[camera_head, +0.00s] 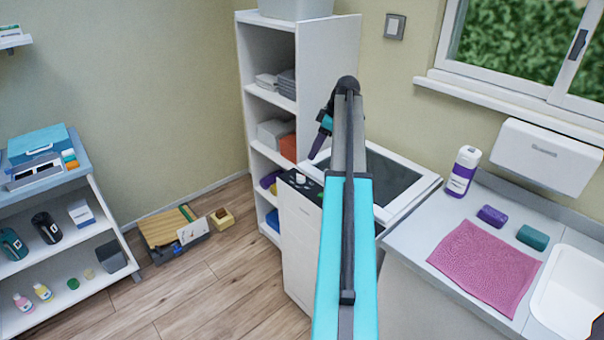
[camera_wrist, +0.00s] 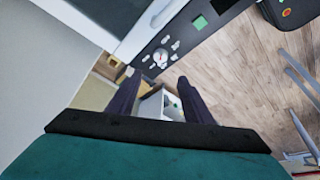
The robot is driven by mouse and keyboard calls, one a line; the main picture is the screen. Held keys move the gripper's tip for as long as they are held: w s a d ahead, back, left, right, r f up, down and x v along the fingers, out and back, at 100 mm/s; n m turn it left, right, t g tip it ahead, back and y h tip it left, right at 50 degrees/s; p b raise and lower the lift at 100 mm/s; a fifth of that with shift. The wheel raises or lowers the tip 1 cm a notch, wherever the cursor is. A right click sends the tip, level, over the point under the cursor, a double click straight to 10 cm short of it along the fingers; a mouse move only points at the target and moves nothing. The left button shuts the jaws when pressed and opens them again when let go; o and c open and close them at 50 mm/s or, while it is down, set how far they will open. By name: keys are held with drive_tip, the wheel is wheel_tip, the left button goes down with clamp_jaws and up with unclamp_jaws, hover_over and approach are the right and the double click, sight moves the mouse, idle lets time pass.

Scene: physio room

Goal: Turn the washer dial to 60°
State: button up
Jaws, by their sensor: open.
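The washer (camera_head: 298,235) is a white cabinet with a dark-windowed top (camera_head: 385,178) and a black control panel (camera_head: 299,187). The pale round dial (camera_head: 300,178) sits on that panel. In the wrist view the dial (camera_wrist: 160,57) shows a small red mark, with small white labels around it that are too small to read. My gripper (camera_head: 312,156) hangs above the panel, pointing down and left. In the wrist view my gripper (camera_wrist: 157,76) is open and empty, with the dial beyond the gap between its fingertips. The fingers appear apart from the dial.
A white shelf unit (camera_head: 250,95) stands behind the washer. To the right, a counter (camera_head: 410,235) holds a purple-labelled bottle (camera_head: 462,172) and a pink cloth (camera_head: 485,262). Wooden floor (camera_head: 215,275) is open at the left.

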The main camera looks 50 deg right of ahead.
sight(301, 178)
drive_tip(key=shift+p+x, duration=1.65)
drive_tip(key=shift+x, duration=4.95)
drive_tip(key=c, duration=1.1)
drive_tip(key=shift+o, duration=0.2)
